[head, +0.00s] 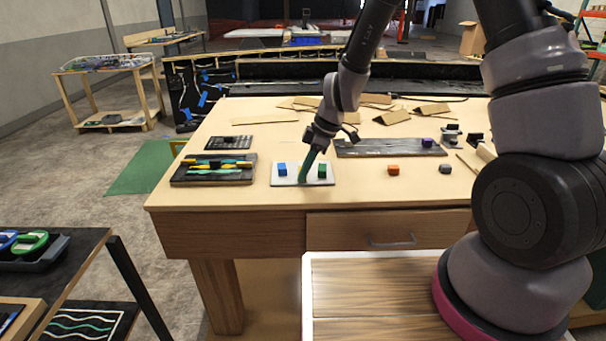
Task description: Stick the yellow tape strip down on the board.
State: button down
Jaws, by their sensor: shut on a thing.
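My gripper (314,146) points down above the small white plate (290,182) on the table. It is shut on a dark green strip (306,167), which hangs down to the plate between a blue block (282,169) and a green block (322,170). Whether the strip's lower end touches the plate is hard to tell. A dark board (188,181) lies left of the plate, with yellow strips (236,163) across its upper part, a pale green strip (206,174) below and a small dark block (214,162) on top. My gripper is apart from the yellow strips.
A long dark grey board (372,149) with a purple block (427,142) lies behind and right. An orange block (393,169) and a grey-blue block (445,169) stand at the right. Cardboard pieces (398,114) lie at the back. The table's front left corner is bare.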

notch_tip(320, 180, up, 14)
dwell(0.7)
